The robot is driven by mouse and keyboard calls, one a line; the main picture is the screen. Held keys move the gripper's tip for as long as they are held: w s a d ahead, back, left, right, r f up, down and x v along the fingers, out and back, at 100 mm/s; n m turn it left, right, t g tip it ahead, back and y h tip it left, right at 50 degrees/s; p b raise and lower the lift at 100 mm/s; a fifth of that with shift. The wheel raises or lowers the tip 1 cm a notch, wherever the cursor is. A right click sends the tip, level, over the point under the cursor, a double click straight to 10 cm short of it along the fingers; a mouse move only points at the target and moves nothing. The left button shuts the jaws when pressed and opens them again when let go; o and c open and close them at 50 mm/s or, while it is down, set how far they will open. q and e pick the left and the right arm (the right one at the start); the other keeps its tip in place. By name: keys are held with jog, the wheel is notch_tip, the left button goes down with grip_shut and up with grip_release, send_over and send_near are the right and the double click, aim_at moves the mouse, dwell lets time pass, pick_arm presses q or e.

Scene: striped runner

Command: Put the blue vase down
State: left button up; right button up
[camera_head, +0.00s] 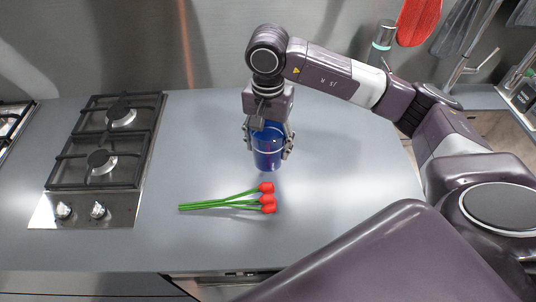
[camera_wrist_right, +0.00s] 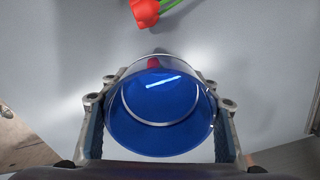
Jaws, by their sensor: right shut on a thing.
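The blue vase (camera_head: 268,152) is glossy and upright over the grey counter in the head view. My right gripper (camera_head: 268,146) comes down from above with a finger on each side of it, shut on it. In the right wrist view I look into the open mouth of the blue vase (camera_wrist_right: 160,105), with the fingers of my right gripper (camera_wrist_right: 159,130) at its left and right sides. I cannot tell whether its base touches the counter. My left gripper is not in view.
Red flowers with green stems (camera_head: 235,201) lie on the counter (camera_head: 340,220) in front of the vase. A gas hob (camera_head: 105,150) is at the left. A sink tap (camera_head: 462,72) is at the far right. The counter right of the vase is clear.

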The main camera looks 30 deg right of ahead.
jog(key=shift+f, duration=0.45)
notch_tip(320, 180, down, 4)
jog(key=shift+r+p, duration=0.1)
jog(key=shift+p, duration=0.55)
jog(key=shift+f, duration=0.5)
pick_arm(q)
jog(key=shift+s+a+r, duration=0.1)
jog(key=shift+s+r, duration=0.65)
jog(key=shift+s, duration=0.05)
pick_arm(e)
jog(key=shift+f, duration=0.1)
jog(key=o, duration=1)
jog(key=shift+f, duration=0.1)
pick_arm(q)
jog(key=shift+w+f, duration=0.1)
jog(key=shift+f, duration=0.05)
pick_arm(e)
jog(key=o, duration=0.5)
